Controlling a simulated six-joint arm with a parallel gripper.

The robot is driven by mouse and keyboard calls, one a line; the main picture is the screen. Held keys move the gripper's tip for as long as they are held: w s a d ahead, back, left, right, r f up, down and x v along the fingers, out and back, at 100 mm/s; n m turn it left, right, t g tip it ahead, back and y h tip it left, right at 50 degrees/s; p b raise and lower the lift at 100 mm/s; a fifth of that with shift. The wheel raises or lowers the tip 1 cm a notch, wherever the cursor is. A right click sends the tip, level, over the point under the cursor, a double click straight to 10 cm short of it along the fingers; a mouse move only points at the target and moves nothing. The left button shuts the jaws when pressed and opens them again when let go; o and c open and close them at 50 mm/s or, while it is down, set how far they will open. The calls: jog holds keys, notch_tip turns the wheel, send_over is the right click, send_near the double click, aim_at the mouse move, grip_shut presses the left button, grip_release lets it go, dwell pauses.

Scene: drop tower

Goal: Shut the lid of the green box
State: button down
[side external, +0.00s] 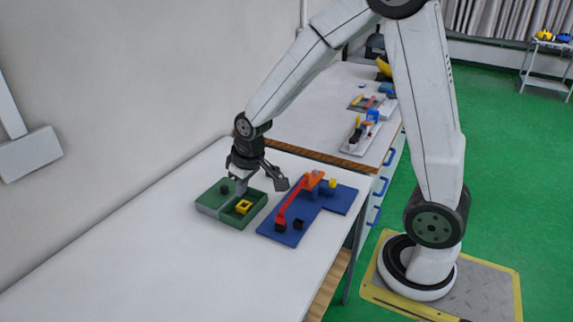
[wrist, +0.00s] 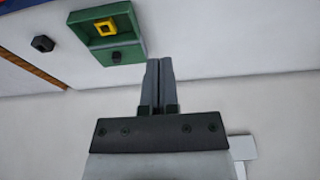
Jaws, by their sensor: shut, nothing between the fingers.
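The green box (side external: 253,214) stands on the white table, left of a blue board. One half is open, and a yellow square ring (side external: 243,207) lies in it. The other half shows a flat green surface, which looks like the lid (side external: 210,196), with a dark knob (side external: 224,189). In the wrist view the box (wrist: 141,43) is at the upper left, with the ring (wrist: 105,28) and knob (wrist: 115,56) visible. My gripper (wrist: 159,63) is shut and empty, its fingertips to the right of the box in that view. In the side view it is over the box (side external: 241,192); contact is unclear.
The blue board (side external: 275,233) carries a red bar (side external: 290,203), an orange piece (side external: 312,180) and dark blocks, close to the box's right. A second table (side external: 320,115) behind holds several trays. A wall runs along the left. The front table area is clear.

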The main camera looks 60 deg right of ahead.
jog(key=w+d+f, duration=0.2)
jog(key=w+d, duration=0.3)
jog(key=w, duration=0.6)
send_over(217, 191)
jog(key=f, duration=0.4)
jog(key=shift+s+t, duration=0.2)
jog(key=shift+t, duration=0.2)
jog(key=shift+x, duration=4.95)
jog(key=shift+s, duration=1.9)
jog(key=shift+s, duration=0.15)
jog(key=shift+s, duration=5.1)
jog(key=shift+f, duration=0.1)
